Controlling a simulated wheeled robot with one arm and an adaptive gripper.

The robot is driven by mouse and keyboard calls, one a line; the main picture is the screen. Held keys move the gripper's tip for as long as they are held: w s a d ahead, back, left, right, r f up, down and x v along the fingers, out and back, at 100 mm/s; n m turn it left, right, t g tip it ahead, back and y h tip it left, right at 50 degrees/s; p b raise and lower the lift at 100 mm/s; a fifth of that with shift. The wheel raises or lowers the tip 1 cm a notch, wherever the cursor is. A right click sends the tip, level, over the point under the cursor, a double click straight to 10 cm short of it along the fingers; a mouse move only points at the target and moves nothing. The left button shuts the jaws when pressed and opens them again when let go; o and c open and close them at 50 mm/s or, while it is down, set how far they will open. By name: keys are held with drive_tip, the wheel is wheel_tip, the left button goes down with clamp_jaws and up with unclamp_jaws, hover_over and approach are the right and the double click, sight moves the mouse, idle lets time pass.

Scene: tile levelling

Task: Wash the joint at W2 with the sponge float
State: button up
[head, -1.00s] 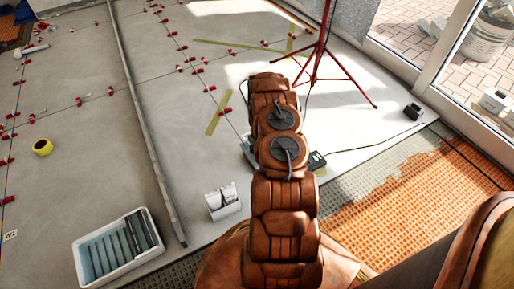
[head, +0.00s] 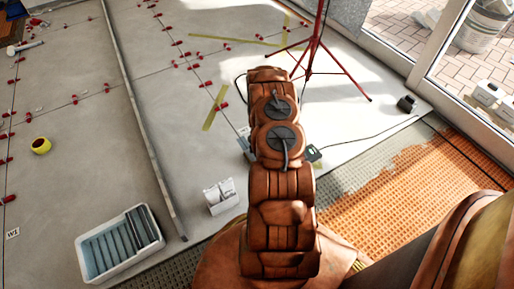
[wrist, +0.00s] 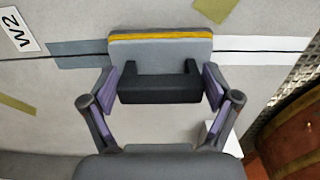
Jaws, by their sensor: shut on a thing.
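The sponge float (wrist: 160,54) shows in the wrist view, with a grey plate, a yellow-orange edge and a black handle. My gripper (wrist: 160,86) is shut on the black handle, one purple-padded finger at each end. The float lies across the line of a dark joint (wrist: 262,51), which comes out on both sides; the stretch underneath is hidden. A bluish-grey strip (wrist: 78,54) borders the joint left of the float and a whitish strip right of it. The W2 label (wrist: 17,30) is at the upper left. In the head view my arm hides the gripper and float.
A white wash tub (head: 130,262) stands at lower left, beside a long metal straightedge (head: 145,140). A red tripod (head: 315,45) stands behind my arm. Several red levelling clips and a yellow tape roll (head: 40,145) lie on the tiles. Orange matting (head: 420,190) is at right.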

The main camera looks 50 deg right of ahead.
drive_tip(key=shift+s+a, duration=0.15)
drive_tip(key=shift+s, duration=0.2)
drive_tip(key=shift+s+p, duration=0.1)
drive_tip(key=shift+p, duration=0.2)
drive_tip(key=shift+s+a+p, duration=0.25)
drive_tip(key=shift+s+p, duration=0.45)
drive_tip(key=shift+s, duration=0.1)
drive_tip(key=shift+s+a+f+p, duration=0.1)
drive_tip(key=shift+s+a+p, duration=0.1)
drive_tip(key=shift+s+p, duration=0.3)
drive_tip(key=shift+s+a+p, duration=0.2)
drive_tip(key=shift+s+p, duration=0.15)
drive_tip(key=shift+s, duration=0.1)
drive_tip(key=shift+s+a+p, duration=0.25)
drive_tip(key=shift+s+p, duration=0.3)
drive_tip(key=shift+s+a+p, duration=0.2)
drive_tip(key=shift+s+p, duration=0.35)
drive_tip(key=shift+s+a+r+p, duration=0.15)
drive_tip(key=shift+s+r+p, duration=0.1)
drive_tip(key=shift+s+p, duration=0.55)
drive_tip(key=shift+w, duration=0.1)
